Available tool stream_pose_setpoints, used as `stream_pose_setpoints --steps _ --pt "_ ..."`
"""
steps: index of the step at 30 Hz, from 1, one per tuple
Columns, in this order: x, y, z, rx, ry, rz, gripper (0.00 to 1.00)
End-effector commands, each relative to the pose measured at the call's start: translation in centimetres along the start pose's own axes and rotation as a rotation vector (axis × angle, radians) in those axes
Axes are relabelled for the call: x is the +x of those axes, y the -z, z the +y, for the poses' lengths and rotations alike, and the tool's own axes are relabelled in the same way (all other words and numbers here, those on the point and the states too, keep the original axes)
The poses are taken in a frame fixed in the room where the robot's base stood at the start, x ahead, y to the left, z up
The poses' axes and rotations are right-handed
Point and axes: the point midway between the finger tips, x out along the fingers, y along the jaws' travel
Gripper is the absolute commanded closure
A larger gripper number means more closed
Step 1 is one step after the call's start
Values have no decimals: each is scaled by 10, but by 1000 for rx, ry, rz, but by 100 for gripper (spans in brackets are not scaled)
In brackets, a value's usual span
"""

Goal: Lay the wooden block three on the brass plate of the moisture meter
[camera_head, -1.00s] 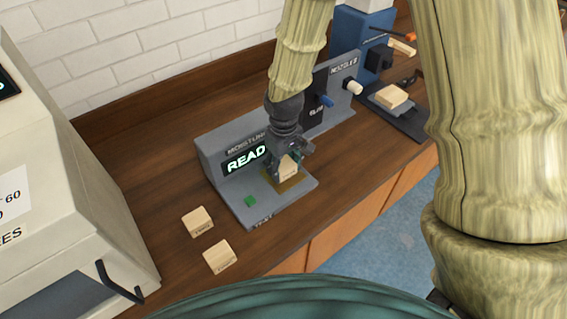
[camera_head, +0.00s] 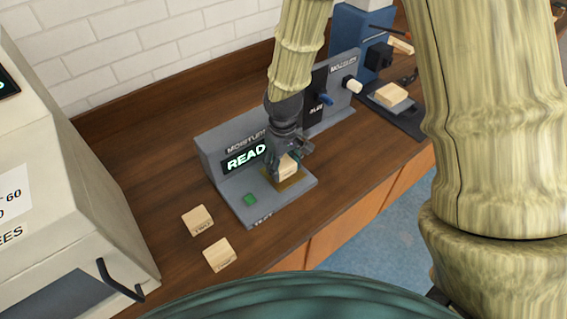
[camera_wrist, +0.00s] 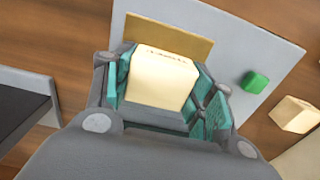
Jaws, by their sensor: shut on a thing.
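My gripper (camera_head: 287,160) points down over the moisture meter and is shut on a pale wooden block (camera_head: 288,165). In the wrist view the block (camera_wrist: 160,78) sits between the teal finger pads; its small label is too blurred to read. The brass plate (camera_head: 297,182) lies on the grey base of the moisture meter (camera_head: 230,200), right under the block. In the wrist view a bare part of the plate (camera_wrist: 170,36) shows beyond the block. I cannot tell whether the block touches the plate. The meter's display reads "READ", partly covered by my arm.
A green button (camera_head: 250,199) is on the meter base. Two wooden blocks (camera_head: 197,220) (camera_head: 219,255) lie on the bench left of it. Another block (camera_head: 391,94) rests on a dark fixture at right. A large pale machine (camera_head: 60,180) stands at left.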

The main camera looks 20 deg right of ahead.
Motion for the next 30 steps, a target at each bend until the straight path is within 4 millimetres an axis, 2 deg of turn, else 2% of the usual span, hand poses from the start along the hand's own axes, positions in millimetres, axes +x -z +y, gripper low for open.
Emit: stream_pose_setpoints --steps 7,8,11,12,23,30 --pt "0 0 0 0 0 0 70" --pt "0 0 0 0 0 0 42" --pt "0 0 0 0 0 0 23" --pt "0 0 0 0 0 0 20" --pt "-1 0 0 1 0 0 20" --pt "-22 1 0 0 -1 2 20"
